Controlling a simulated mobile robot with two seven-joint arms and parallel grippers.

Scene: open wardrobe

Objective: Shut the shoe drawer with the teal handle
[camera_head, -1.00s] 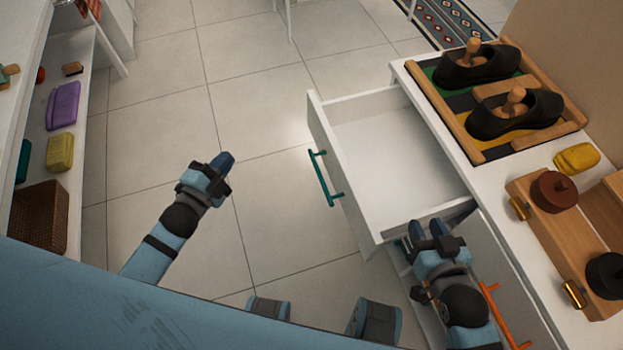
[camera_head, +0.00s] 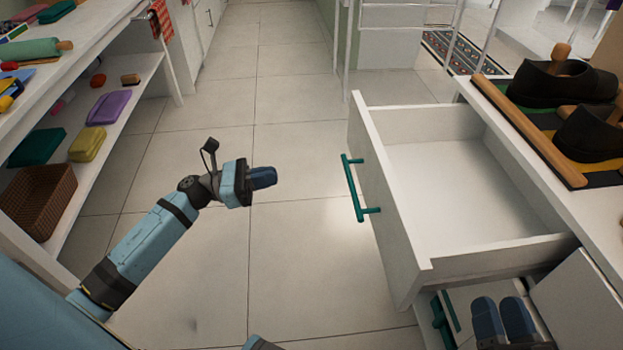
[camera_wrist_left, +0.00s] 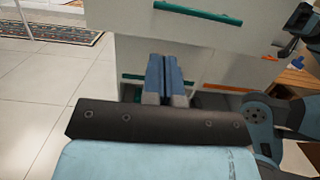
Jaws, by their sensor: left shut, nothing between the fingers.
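The upper white drawer (camera_head: 392,225) with a teal handle (camera_head: 358,188) is pulled out and empty. Its handle also shows at the top of the left wrist view (camera_wrist_left: 198,11). My left gripper (camera_head: 264,178) is shut and empty, over the floor to the left of the drawer front, apart from it. In the left wrist view its fingers (camera_wrist_left: 164,75) point toward the drawer unit. My right gripper (camera_head: 503,318) is below the open drawer, near the lower drawers; its fingers are side by side, and any gap is unclear.
A lower teal handle (camera_head: 438,322) is beneath the open drawer, and an orange handle (camera_wrist_left: 228,88) is beside it. Black shoes (camera_head: 562,82) stand on the top at right. Shelves with a wicker basket (camera_head: 40,200) are at left. The middle floor is clear.

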